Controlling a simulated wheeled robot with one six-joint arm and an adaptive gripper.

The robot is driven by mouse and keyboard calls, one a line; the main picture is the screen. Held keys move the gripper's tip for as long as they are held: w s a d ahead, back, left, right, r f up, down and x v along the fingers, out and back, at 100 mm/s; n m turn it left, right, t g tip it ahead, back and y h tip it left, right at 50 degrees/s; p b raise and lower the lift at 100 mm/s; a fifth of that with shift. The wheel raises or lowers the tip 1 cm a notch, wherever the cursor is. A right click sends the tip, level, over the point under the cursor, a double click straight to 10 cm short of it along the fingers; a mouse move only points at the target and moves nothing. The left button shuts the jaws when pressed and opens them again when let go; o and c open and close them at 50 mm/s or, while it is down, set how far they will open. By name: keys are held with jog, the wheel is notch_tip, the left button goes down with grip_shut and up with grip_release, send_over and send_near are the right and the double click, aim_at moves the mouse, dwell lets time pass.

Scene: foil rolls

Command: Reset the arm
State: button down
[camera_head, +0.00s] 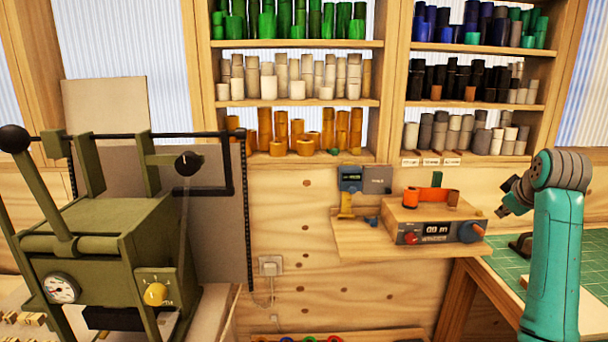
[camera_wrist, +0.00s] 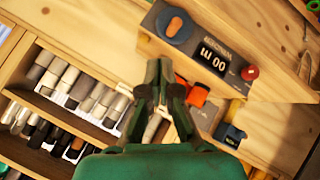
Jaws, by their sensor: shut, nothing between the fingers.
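My teal arm (camera_head: 553,250) stands at the right of the head view, bent at a rounded grey joint near the top. My gripper (camera_head: 504,211) points left from that joint, in the air to the right of the small wall shelf. In the wrist view the dark fingers of my gripper (camera_wrist: 160,72) are together, with nothing between them.
A wooden device with a display (camera_head: 440,232) and an orange bracket (camera_head: 437,188) sits on the wall shelf (camera_head: 362,245). Shelves (camera_head: 290,103) of coloured rolls fill the back wall. A green press (camera_head: 105,245) stands left. A green mat (camera_head: 506,262) lies near my arm.

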jog(key=s+a+f+m+t, duration=0.1)
jog(key=a+f, duration=0.3)
jog(key=f, duration=0.8)
jog(key=s+a+f, duration=0.2)
jog(key=a+f, duration=0.2)
jog(key=f, duration=0.7)
jog(key=s+a+f+m+t, duration=0.1)
jog(key=s+a+f, duration=0.4)
jog(key=s+f, duration=0.35)
jog(key=s+a+f+m+t, duration=0.1)
jog(key=s+a+f, duration=0.4)
jog(key=s+f, duration=0.4)
jog(key=s+a+f+m+t+y, duration=0.15)
jog(key=s+a, duration=0.25)
jog(key=s, duration=0.6)
jog(key=s+a+f, duration=0.2)
jog(key=s+a, duration=0.2)
jog(key=s, duration=0.7)
jog(key=s+a+r, duration=0.2)
jog(key=s+r, duration=0.4)
jog(key=s, duration=0.4)
jog(key=s+a+r+m+t+y, duration=0.1)
jog(key=s+r, duration=0.5)
jog(key=s, duration=0.4)
jog(key=shift+s+a+r, duration=0.15)
jog(key=shift+a+r, duration=0.2)
